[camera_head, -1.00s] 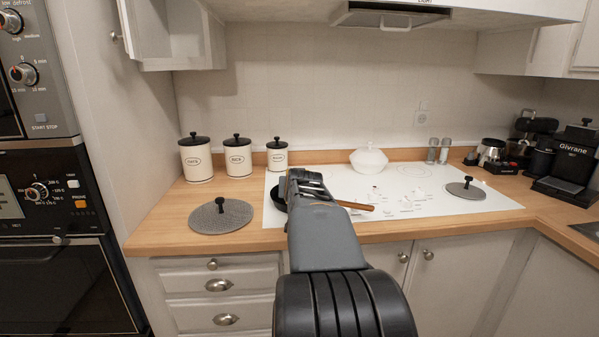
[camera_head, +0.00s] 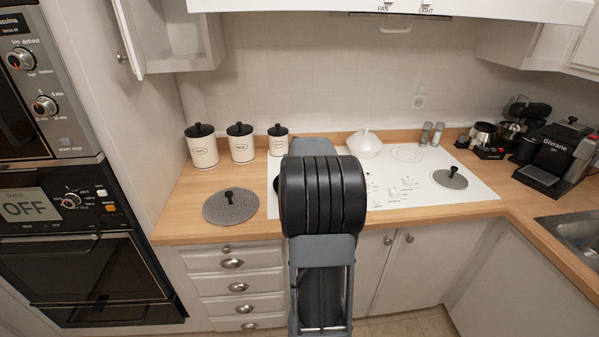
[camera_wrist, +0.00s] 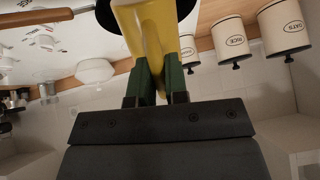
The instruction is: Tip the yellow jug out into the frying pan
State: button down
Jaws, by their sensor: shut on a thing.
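The yellow jug (camera_wrist: 150,25) is at the top middle of the wrist view, cut off by the frame edge. My gripper (camera_wrist: 159,78) is shut on it, with a dark green finger on each side. The frying pan (camera_wrist: 107,14) shows behind the jug as a dark round shape, its brown handle pointing left. The jug overlaps the pan in this view; its tilt, height and contents cannot be told. In the head view my arm hides the jug, the gripper and most of the pan.
The white hob (camera_head: 470,197) is set in a wooden counter (camera_head: 180,222). Several lidded canisters (camera_head: 241,143) stand behind, with a grey splatter lid (camera_head: 230,208) at left. A white lidded dish (camera_head: 366,145) and a small lid (camera_head: 450,178) lie right of my arm. The hood (camera_head: 420,8) hangs above.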

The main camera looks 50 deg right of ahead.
jog(key=shift+w+d+r+g+y+p, duration=0.2)
jog(key=shift+r+p, duration=0.25)
jog(key=shift+p, duration=0.65)
jog(key=shift+w+d+r+g+y+p, duration=0.2)
jog(key=shift+r+p, duration=0.25)
jog(key=shift+p, duration=0.65)
jog(key=shift+w+d+r+g+y+p, duration=0.1)
jog(key=shift+d+r+g+y+p, duration=0.25)
jog(key=shift+p, duration=0.75)
jog(key=shift+r+p, duration=0.15)
jog(key=shift+p, duration=0.2)
jog(key=shift+w+d+r+g+y+p, duration=0.15)
jog(key=shift+w+r+g+y+p, duration=0.1)
jog(key=shift+r+y+p, duration=0.15)
jog(key=shift+w+d, duration=0.15)
jog(key=shift+d, duration=0.1)
jog(key=shift+w+d+r+g+y, duration=0.4)
jog(key=shift+w+d+y, duration=0.05)
jog(key=shift+w+d, duration=0.2)
jog(key=shift+w+d+r+g+y, duration=0.4)
jog(key=shift+w+d, duration=0.15)
jog(key=shift+d, duration=0.1)
jog(key=shift+w+d+r+m+g+y, duration=0.3)
jog(key=shift+w+d+g+y, duration=0.15)
jog(key=shift+d+g+y, duration=0.05)
jog(key=shift+r, duration=0.15)
jog(key=shift+a, duration=0.1)
